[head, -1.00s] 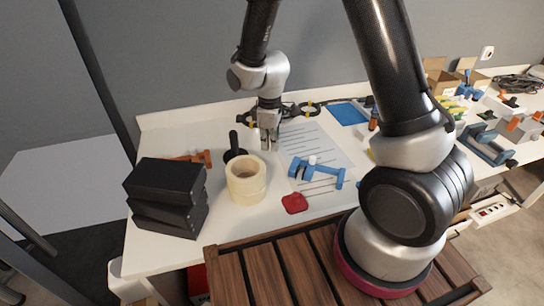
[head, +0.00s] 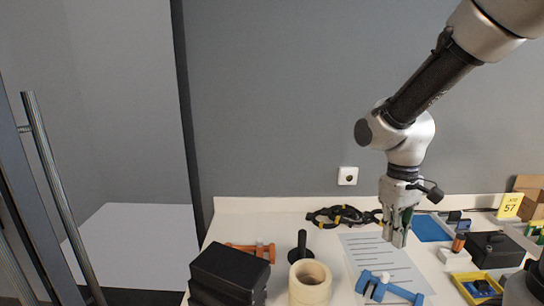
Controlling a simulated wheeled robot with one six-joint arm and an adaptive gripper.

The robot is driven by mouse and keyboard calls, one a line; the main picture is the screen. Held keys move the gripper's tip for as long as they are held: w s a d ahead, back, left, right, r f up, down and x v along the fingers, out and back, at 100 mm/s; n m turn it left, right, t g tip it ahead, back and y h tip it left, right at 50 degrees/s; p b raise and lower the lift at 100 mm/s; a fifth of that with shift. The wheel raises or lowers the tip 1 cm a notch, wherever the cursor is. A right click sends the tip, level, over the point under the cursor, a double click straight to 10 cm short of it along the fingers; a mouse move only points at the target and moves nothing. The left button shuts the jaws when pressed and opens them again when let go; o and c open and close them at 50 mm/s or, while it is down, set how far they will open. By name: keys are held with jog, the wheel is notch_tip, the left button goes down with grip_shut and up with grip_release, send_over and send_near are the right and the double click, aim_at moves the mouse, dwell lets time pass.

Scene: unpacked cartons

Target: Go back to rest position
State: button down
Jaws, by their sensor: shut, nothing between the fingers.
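My gripper (head: 397,232) points down above the white table (head: 270,222), in the right half of the head view. Its fingers are together with nothing between them. It is over the grey lined sheet (head: 385,268), near the sheet's upper part. My arm reaches in from the upper right.
Black boxes (head: 229,272) are stacked at the table's front left, next to a cream tape roll (head: 310,280). A black-handled tool (head: 303,250), an orange clamp (head: 250,249) and a blue clamp (head: 388,288) lie nearby. A yellow bin (head: 478,288) stands right. A wall rises behind.

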jog(key=s+d+r+m+t, duration=0.2)
jog(key=s+d+r, duration=0.2)
jog(key=s+r, duration=0.1)
jog(key=s+d+r+m+t, duration=0.2)
jog(key=s+d+r+t, duration=0.1)
jog(key=r, duration=0.4)
jog(key=shift+s+d+r+t, duration=0.35)
jog(key=shift+s+d, duration=0.35)
jog(key=shift+s, duration=0.25)
